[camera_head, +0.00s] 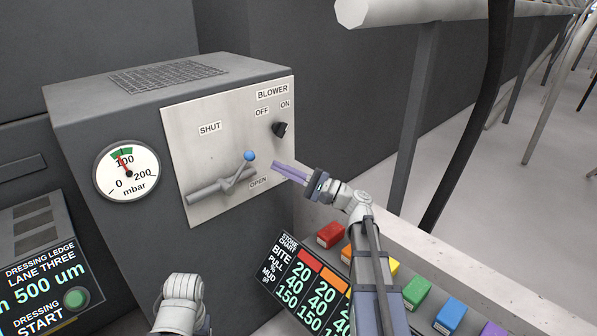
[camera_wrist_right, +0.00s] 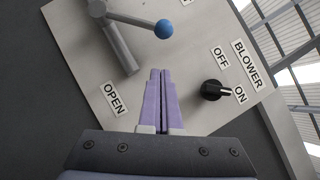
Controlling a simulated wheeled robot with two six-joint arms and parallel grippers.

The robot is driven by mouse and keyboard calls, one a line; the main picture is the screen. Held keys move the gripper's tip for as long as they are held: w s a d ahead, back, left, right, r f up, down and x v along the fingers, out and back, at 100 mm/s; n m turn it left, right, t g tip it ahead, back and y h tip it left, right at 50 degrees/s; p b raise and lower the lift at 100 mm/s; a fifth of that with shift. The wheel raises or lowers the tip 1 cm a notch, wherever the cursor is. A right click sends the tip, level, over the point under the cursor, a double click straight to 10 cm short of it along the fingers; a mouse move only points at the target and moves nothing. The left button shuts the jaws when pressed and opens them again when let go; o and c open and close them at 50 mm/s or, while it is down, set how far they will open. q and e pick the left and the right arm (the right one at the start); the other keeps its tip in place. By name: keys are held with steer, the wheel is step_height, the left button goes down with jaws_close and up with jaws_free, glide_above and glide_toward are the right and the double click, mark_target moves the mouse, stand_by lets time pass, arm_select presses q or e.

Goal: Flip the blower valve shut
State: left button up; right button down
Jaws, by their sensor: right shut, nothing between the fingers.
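The blower valve lever (camera_head: 240,168) has a blue ball knob (camera_head: 249,155) and is mounted on a grey pipe (camera_head: 205,192) on the pale panel (camera_head: 190,150). The lever tilts up and right, with the SHUT label (camera_head: 209,128) above left and the OPEN label (camera_head: 258,182) below right. My right gripper (camera_head: 275,164) is shut and empty, just right of the knob and apart from it. In the right wrist view, its purple fingers (camera_wrist_right: 160,72) are together, below the blue knob (camera_wrist_right: 163,28). My left arm's joint shows at the bottom; its gripper is out of view.
A black BLOWER knob (camera_head: 280,129) with OFF and ON labels sits above the right gripper. A pressure gauge (camera_head: 126,170) is to the left. A stone chart (camera_head: 305,290) and coloured blocks (camera_head: 330,234) lie below, near my right arm. A pale rail (camera_head: 400,12) stands behind.

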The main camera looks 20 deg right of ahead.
steer(key=shift+w+a+r+p, duration=0.1)
steer(key=shift+a+r+p, duration=0.5)
steer(key=shift+a, duration=0.45)
steer(key=shift+a+r+p, duration=0.45)
steer(key=shift+a+r, duration=0.2)
steer(key=shift+a, duration=0.35)
steer(key=s+a+r+n+g+h+p, duration=0.2)
steer(key=a+r+n+p, duration=0.4)
steer(key=p, duration=1)
steer(key=shift+s+a+n+g+h, duration=0.2)
steer(key=shift+n+g+h, duration=0.5)
steer(key=shift+n+g, duration=0.6)
steer(key=shift+a, duration=0.1)
steer(key=shift+r, duration=0.1)
